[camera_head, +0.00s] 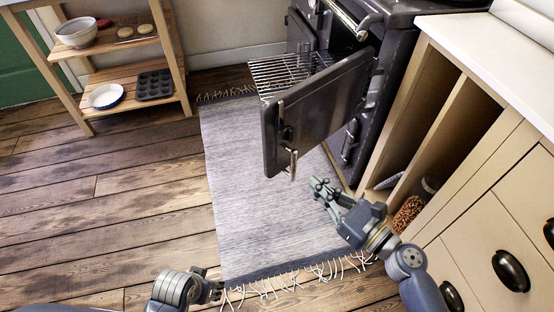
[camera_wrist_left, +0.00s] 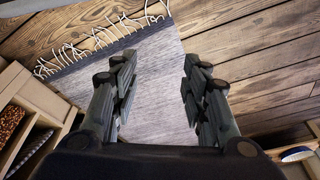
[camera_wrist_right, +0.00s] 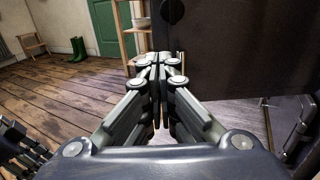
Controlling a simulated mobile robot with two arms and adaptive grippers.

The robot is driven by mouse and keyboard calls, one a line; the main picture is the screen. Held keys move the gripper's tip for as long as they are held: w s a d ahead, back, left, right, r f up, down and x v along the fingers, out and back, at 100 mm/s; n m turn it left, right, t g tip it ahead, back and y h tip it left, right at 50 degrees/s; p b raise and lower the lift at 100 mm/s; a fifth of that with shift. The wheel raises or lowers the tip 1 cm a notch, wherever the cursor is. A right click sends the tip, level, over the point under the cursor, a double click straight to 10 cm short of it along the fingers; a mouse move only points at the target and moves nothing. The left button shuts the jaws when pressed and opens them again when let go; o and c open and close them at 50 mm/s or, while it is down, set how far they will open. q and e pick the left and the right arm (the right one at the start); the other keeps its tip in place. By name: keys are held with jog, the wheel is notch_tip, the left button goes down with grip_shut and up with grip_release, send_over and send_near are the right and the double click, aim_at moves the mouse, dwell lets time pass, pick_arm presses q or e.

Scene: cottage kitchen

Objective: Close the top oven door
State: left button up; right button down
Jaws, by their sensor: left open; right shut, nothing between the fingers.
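The top oven door (camera_head: 316,112) is a dark panel that stands wide open, swung out from the black oven (camera_head: 384,75) over the rug. A silver latch handle (camera_head: 291,163) is at its free edge. In the right wrist view the door (camera_wrist_right: 236,50) fills the upper right, beyond the fingers. My right gripper (camera_head: 318,185) is shut and empty, just below and right of the door's lower free corner; contact is not visible. My left gripper (camera_head: 214,286) is low at the bottom of the head view. The left wrist view shows its fingers (camera_wrist_left: 160,95) apart and empty.
A wire rack (camera_head: 287,72) sticks out of the oven behind the door. A grey rug (camera_head: 255,190) covers the floor in front. Cream cabinets (camera_head: 490,240) stand close on the right. A wooden shelf (camera_head: 122,75) with dishes is at the upper left. Floor at left is clear.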

aim_at(272, 146)
jog(key=x, duration=1.3)
pick_arm(q)
jog(key=shift+f, duration=0.9)
pick_arm(e)
jog(key=shift+w+a, duration=0.25)
pick_arm(q)
jog(key=shift+p, duration=0.3)
